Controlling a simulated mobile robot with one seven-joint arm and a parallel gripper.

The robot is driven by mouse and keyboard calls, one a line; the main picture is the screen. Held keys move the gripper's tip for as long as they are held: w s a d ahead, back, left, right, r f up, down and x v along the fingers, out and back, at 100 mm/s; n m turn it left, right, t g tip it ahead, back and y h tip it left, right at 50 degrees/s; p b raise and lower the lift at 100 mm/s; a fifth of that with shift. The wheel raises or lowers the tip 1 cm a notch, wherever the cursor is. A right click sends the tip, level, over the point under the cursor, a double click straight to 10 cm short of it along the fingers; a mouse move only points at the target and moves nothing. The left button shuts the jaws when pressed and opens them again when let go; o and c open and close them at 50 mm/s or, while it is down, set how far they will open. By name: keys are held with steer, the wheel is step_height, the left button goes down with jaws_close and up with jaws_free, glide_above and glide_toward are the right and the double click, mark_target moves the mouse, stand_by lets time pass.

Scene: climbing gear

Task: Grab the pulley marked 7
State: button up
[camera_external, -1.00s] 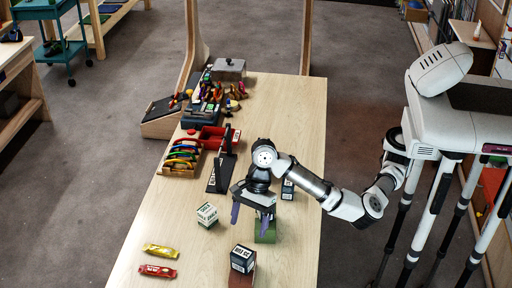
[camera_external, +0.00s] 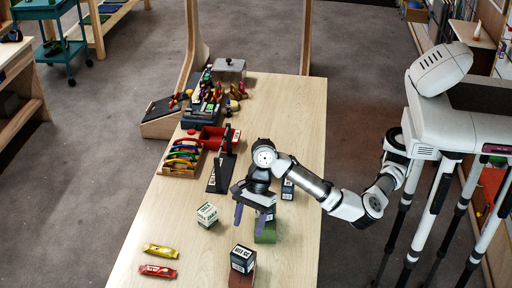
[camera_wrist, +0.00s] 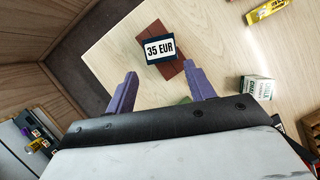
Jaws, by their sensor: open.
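I cannot make out a pulley with a 7 in either view. A green object (camera_external: 266,236) lies on the table under my gripper (camera_external: 254,219), partly hidden by it; no marking is readable. A bit of green (camera_wrist: 184,101) also shows between the fingers in the wrist view. A dark box labelled 35 EUR (camera_wrist: 160,48) on a reddish-brown block (camera_wrist: 172,70) stands just past the fingers.
The wooden table (camera_external: 185,235) holds a chalk box (camera_external: 207,215), a yellow bar (camera_external: 160,251) and a red bar (camera_external: 158,271) at left. A black stand (camera_external: 219,172), carabiner rack (camera_external: 180,160), red bin (camera_external: 212,138) and gear pile stand farther back. The table's back right is clear.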

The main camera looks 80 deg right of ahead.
steer(key=w+d+f+n+g+h+b, duration=0.1)
steer(key=w+d+f+n+h+b, duration=0.15)
steer(key=d, duration=1.45)
steer(key=w+d+f+n+g+h+b, duration=0.1)
steer(key=d+n+h+b, duration=0.15)
steer(key=d, duration=1.45)
steer(key=shift+y, duration=0.5)
steer(key=f, duration=0.8)
steer(key=shift+d, duration=0.2)
steer(key=shift+f+p, duration=0.5)
steer(key=shift+f, duration=2.2)
steer(key=c, duration=1.1)
steer(key=shift+r, duration=0.1)
